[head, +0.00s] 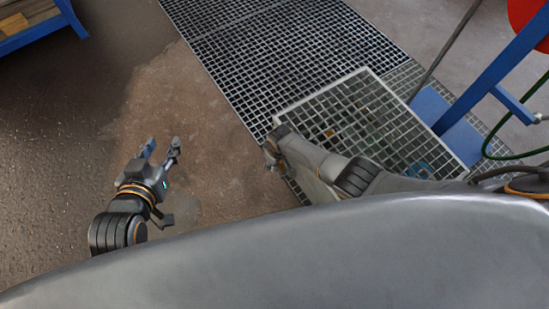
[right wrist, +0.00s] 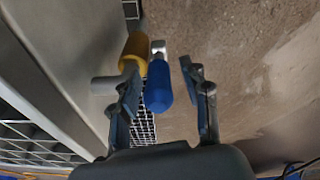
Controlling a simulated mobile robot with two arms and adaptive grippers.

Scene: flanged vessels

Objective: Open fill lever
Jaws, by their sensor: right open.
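In the right wrist view a blue rounded handle (right wrist: 158,88) on a short metal stem shows between the two fingers of my right gripper (right wrist: 165,92). It looks like the fill lever, but its mounting is partly hidden. A yellow cylindrical part (right wrist: 135,50) sits just beside it, with a grey pipe stub (right wrist: 104,86) below left. The right fingers are apart, with the left finger close to the blue handle; contact cannot be told. In the head view my right gripper (head: 272,154) is over the grating edge. My left gripper (head: 162,149) is open and empty above the brown floor.
A grey metal wall (right wrist: 60,50) runs along the left of the right wrist view. In the head view, floor grating (head: 285,50) and a lighter grid platform (head: 365,115) lie ahead. A blue frame (head: 500,65) and green hose (head: 490,140) stand at right.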

